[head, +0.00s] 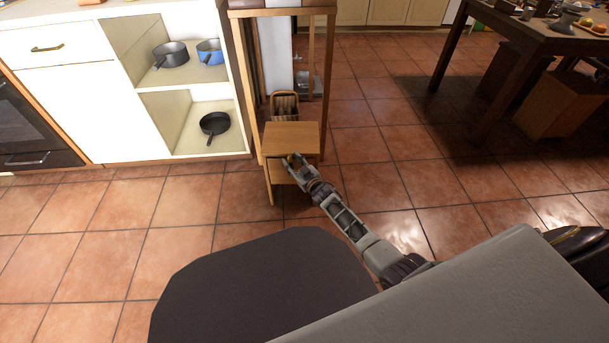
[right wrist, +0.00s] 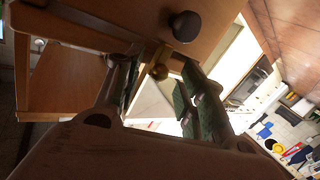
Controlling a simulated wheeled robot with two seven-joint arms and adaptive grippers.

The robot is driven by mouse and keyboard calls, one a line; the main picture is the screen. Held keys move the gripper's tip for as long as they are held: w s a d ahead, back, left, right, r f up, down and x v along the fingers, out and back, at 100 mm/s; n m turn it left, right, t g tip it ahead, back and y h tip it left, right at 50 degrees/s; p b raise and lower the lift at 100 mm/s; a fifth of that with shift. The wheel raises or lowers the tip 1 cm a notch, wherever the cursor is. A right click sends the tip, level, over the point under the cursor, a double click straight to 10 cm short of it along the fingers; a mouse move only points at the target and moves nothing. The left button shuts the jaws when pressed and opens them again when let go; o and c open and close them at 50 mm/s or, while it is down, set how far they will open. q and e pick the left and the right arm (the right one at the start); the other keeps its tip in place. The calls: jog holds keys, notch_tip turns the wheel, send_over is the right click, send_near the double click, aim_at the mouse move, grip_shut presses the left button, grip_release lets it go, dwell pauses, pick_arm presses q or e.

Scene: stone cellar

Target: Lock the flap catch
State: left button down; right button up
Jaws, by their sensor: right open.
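The flap (right wrist: 130,20) is a brown wooden panel with a round dark knob (right wrist: 185,26), across the top of the right wrist view. A small brass catch (right wrist: 158,70) with a rounded end sits at its lower edge. My right gripper (right wrist: 162,82) is open, with one finger on each side of the catch; I cannot tell whether either touches it. In the head view my right gripper (head: 300,167) is at the front of a low wooden box (head: 291,136), and the flap's face is largely hidden there. My left gripper is not in view.
A tall open wooden frame (head: 246,90) stands around the box. To its left is a white cabinet (head: 60,95) with pans (head: 214,124) on its shelves. A dark table (head: 520,40) stands at the upper right. The tiled floor (head: 380,150) between is clear.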

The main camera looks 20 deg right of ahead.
jog(key=v, duration=1.1)
jog(key=shift+s, duration=0.3)
dwell(0.3)
pick_arm(q)
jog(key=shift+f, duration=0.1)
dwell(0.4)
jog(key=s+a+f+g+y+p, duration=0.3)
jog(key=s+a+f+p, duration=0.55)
jog(key=p, duration=0.85)
pick_arm(e)
jog(key=s+d+f+m+g+h, duration=0.15)
jog(key=s+f+g, duration=0.35)
jog(key=s, duration=0.5)
jog(key=s+d+f+g+h, duration=0.2)
jog(key=s+d+f, duration=0.1)
jog(key=s+f, duration=0.55)
pick_arm(q)
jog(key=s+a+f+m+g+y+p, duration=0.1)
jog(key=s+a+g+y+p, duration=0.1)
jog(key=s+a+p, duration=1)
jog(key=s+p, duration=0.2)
jog(key=p, duration=0.1)
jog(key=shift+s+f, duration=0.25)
pick_arm(e)
jog(key=s+d+g, duration=0.3)
jog(key=s+g, duration=0.5)
jog(key=s, duration=2.5)
jog(key=shift+d+r+m+h, duration=0.25)
jog(key=shift+m+h, duration=0.1)
jog(key=shift+h, duration=0.1)
